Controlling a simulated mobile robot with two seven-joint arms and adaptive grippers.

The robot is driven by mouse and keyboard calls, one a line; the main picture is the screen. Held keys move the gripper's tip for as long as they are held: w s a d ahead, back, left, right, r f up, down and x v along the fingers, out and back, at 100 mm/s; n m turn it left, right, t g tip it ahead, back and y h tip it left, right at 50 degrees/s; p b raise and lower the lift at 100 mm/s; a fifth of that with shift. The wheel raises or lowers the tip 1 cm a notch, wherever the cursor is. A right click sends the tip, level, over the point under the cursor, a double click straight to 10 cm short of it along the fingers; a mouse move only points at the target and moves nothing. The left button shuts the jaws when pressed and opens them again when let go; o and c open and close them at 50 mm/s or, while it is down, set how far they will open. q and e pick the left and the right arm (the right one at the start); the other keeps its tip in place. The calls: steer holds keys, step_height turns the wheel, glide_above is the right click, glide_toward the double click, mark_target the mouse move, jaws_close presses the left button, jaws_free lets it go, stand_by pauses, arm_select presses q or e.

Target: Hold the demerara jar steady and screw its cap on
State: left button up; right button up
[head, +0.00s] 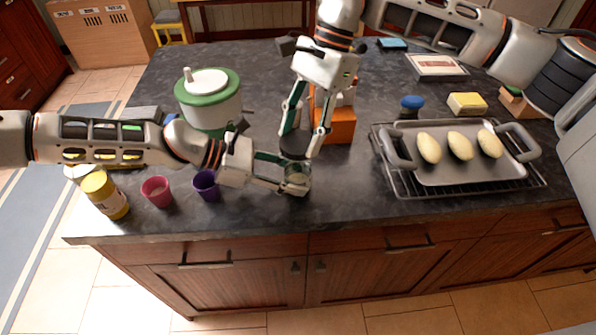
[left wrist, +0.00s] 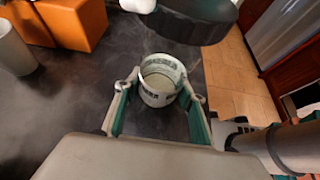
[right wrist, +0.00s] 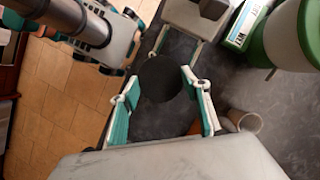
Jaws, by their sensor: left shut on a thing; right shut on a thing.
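The demerara jar (head: 298,180) is a small clear jar with a dark printed label, upright near the counter's front edge. In the left wrist view the jar (left wrist: 160,84) is open at the top and looks almost empty. My left gripper (head: 291,184) is shut around its sides. The dark round cap (head: 294,146) is in my right gripper (head: 298,143), which comes down from above. The cap shows as a black disc in the right wrist view (right wrist: 160,78) and hides the jar there. In the left wrist view the cap (left wrist: 196,20) is above the jar, apart from it.
An orange block-like item (head: 335,122) stands just behind the grippers. A purple cup (head: 206,186), pink cup (head: 157,192) and yellow-capped jar (head: 107,196) stand left. A green-and-white pot (head: 211,98) is behind. A tray (head: 455,170) on a rack is right.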

steer(key=shift+f, duration=1.7)
stand_by(3.9)
arm_select(q)
steer(key=shift+o, duration=1)
steer(key=c, duration=1)
arm_select(e)
steer(key=o, duration=0.8)
arm_select(q)
steer(key=shift+o, duration=0.2)
arm_select(e)
steer(key=c, duration=1.3)
